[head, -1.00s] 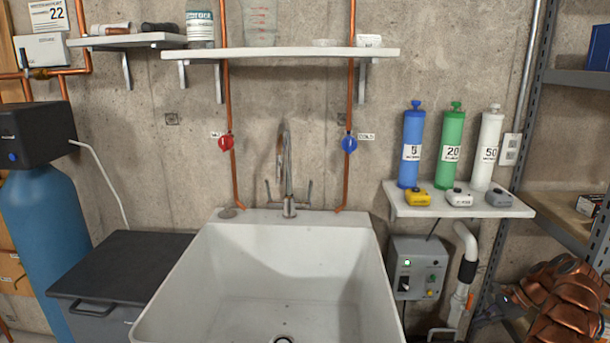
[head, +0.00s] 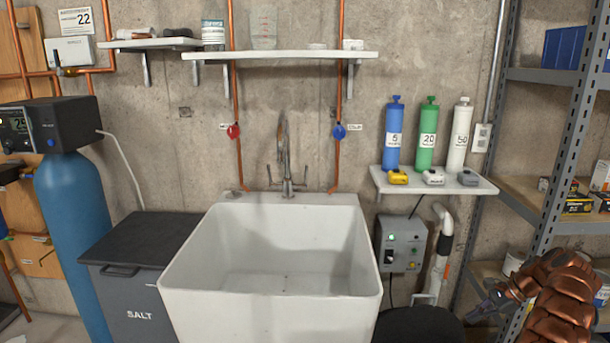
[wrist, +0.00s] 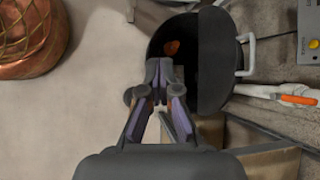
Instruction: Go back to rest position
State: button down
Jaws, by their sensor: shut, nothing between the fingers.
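My gripper (wrist: 158,85) is shut and empty in the wrist view, its purple-padded fingers meeting at the tips. In the head view my gripper (head: 487,305) is small at the lower right, beside my copper-coloured arm. It is in front of the grey metal shelving, to the right of the white sink (head: 270,306), and apart from the sink. A dark round container (wrist: 180,48) with a lid lies beyond the fingertips in the wrist view. I cannot tell the distance between them. Something orange shows inside it.
A grey salt bin (head: 140,312) stands left of the sink, beside a blue tank (head: 75,215). A small shelf (head: 430,186) holds blue, green and white cylinders. A control box (head: 402,245) hangs below it. Grey shelving (head: 560,140) bounds the right side. A black round top (head: 418,326) shows at the bottom.

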jog(key=a+r+n+g, duration=0.1)
jog(key=a+r+n, duration=0.3)
jog(key=a+r, duration=0.95)
jog(key=s+a+r+n+g+h, duration=0.1)
jog(key=s+a+r+n, duration=0.15)
jog(key=s+a, duration=0.35)
jog(key=s+a+r+n+g, duration=0.1)
jog(key=s+a+r+n, duration=0.15)
jog(key=a, duration=0.65)
jog(key=s+a+r+n+g+h, duration=0.15)
jog(key=s+a, duration=0.25)
jog(key=s, duration=0.4)
jog(key=s+a+r+n+h, duration=0.1)
jog(key=s+a+n, duration=0.2)
jog(key=s, duration=0.6)
jog(key=s+d+f+n+h, duration=0.1)
jog(key=s+f+n+h, duration=0.1)
jog(key=s, duration=0.8)
jog(key=s+f+n+h, duration=0.2)
jog(key=s, duration=0.8)
jog(key=s+p+v, duration=0.2)
jog(key=p+v, duration=1)
jog(key=shift+d+r+p, duration=0.3)
jog(key=shift+r+p, duration=0.05)
jog(key=shift+r, duration=0.3)
